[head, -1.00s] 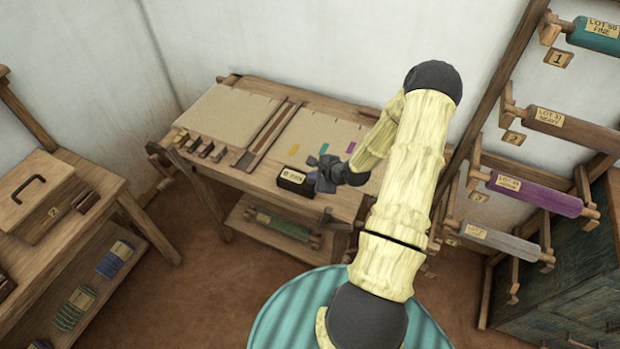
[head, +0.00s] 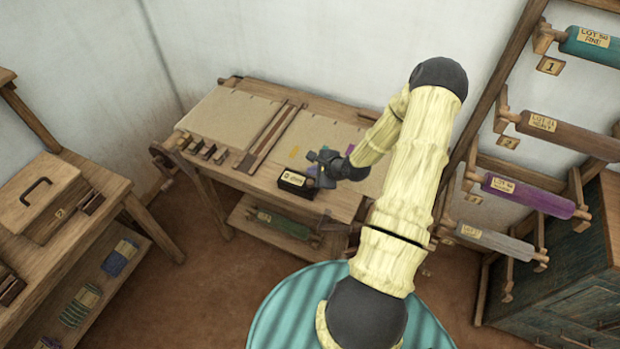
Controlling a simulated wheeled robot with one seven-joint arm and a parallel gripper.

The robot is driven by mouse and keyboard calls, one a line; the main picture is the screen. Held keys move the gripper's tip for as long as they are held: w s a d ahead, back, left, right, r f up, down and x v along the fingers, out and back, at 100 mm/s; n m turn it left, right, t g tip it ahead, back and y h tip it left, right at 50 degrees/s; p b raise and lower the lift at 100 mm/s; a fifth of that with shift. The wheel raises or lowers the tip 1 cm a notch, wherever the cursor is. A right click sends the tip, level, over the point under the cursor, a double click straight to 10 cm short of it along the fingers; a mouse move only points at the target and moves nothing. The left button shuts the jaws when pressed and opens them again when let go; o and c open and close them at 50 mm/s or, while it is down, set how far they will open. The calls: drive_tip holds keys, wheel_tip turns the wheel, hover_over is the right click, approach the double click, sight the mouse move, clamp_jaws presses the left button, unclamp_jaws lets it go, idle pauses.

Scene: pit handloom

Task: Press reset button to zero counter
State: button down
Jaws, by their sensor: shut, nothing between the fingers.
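The counter (head: 294,185) is a small black box with a pale label strip on its top. It sits near the front edge of the loom table (head: 235,180). My gripper (head: 316,172) is dark and shut with nothing in it. It is at the right end of the counter, close over it. I cannot tell whether it touches the box. The reset button cannot be made out; my gripper covers part of the counter's right side. The digits on the label are too small to read.
A row of small blocks (head: 205,150) lies on the table's left front. A wooden bar (head: 270,137) crosses the cloth. A rack with labelled rolls (head: 525,195) stands at the right. A bench with a wooden box (head: 40,195) is at the left. The brown floor between is clear.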

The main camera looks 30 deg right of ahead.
drive_tip(key=shift+r+p, duration=0.9)
drive_tip(key=shift+r, duration=0.4)
drive_tip(key=s+a+r+n+g+h+b, duration=0.1)
drive_tip(key=s+a+r+n+g, duration=0.2)
drive_tip(key=s+a+r+n, duration=0.5)
drive_tip(key=s+a+r+n+g+h+b, duration=0.2)
drive_tip(key=s+a+r+n, duration=0.6)
drive_tip(key=r+n, duration=0.4)
drive_tip(key=s+n+g, duration=0.1)
drive_tip(key=n, duration=0.2)
drive_tip(key=shift+s, duration=0.35)
